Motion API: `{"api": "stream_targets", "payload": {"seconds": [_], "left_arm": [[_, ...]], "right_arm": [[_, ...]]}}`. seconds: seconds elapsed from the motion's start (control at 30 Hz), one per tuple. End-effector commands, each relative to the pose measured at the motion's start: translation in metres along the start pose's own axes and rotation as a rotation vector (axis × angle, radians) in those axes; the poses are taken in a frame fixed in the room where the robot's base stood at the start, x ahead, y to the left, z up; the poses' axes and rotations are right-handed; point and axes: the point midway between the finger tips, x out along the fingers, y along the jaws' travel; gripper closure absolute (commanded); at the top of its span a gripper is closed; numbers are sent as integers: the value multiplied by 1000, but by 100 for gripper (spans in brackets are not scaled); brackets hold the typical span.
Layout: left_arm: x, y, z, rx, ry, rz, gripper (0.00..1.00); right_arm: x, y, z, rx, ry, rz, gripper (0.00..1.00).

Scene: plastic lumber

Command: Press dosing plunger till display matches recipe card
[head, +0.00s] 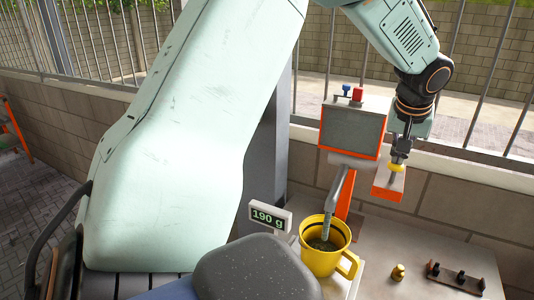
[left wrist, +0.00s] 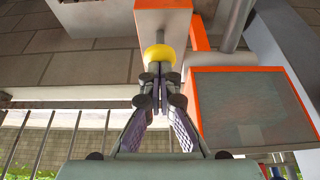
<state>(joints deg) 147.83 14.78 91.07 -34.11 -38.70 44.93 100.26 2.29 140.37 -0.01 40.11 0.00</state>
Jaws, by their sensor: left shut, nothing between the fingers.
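The dosing machine has an orange-edged box with a grey front panel (head: 352,130) and an orange bracket (head: 388,187) at its right. The yellow plunger knob (head: 398,167) sits on top of this bracket. My left gripper (head: 402,150) points down, directly over the knob, its fingers shut and empty. In the left wrist view the closed fingertips (left wrist: 160,82) meet the yellow knob (left wrist: 160,58) or nearly so; I cannot tell if they touch. The display (head: 267,216) reads 190 g. I see no recipe card. My right gripper is not in view.
A yellow mug (head: 318,262) with dark contents stands under the machine's grey spout (head: 338,195). A small brass object (head: 398,272) and a dark rack with small pegs (head: 455,279) are on the grey worktop. A low wall with a metal fence is behind.

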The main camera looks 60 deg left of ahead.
Motion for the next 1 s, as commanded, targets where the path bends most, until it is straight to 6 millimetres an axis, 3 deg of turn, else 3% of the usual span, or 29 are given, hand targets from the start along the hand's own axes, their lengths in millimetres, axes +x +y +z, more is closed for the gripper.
{"api": "stream_targets", "payload": {"seconds": [0.6,1.0], "left_arm": [[-37,0,-16,-1,1,0,100],[-38,0,-16,0,1,0,100]], "right_arm": [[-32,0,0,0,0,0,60],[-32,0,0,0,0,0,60]]}}
